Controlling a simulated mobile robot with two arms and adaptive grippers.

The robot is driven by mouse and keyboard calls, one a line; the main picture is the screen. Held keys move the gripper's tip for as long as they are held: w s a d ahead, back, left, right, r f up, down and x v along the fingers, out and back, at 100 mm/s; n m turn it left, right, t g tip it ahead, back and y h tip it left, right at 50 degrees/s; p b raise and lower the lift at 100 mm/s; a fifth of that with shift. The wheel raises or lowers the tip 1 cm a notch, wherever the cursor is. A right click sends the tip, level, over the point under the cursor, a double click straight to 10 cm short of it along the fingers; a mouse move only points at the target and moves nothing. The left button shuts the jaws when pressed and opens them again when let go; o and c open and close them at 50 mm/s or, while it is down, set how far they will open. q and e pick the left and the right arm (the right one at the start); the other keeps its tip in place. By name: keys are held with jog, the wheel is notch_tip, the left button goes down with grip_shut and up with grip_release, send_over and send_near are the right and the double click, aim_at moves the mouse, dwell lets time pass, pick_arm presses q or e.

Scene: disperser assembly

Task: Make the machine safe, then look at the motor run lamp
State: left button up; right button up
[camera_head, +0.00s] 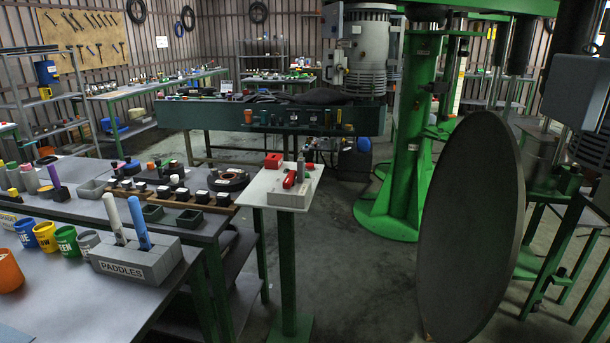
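The machine is a tall green column (413,130) on a green foot, with a green beam across the top. A large grey ribbed motor (367,50) hangs beside the column at top centre. I cannot pick out a motor run lamp or tell whether one is lit. A small white-topped stand (258,192) on a green post is at the centre. Red pieces (273,160) and small grey pieces lie on it; they are too small to name surely. A grey box (578,92) at the upper right shows no readable controls. Neither gripper is in view.
A large dark round disc (467,230) stands on edge at the right and hides part of the machine. Open floor (345,270) lies between stand and disc.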

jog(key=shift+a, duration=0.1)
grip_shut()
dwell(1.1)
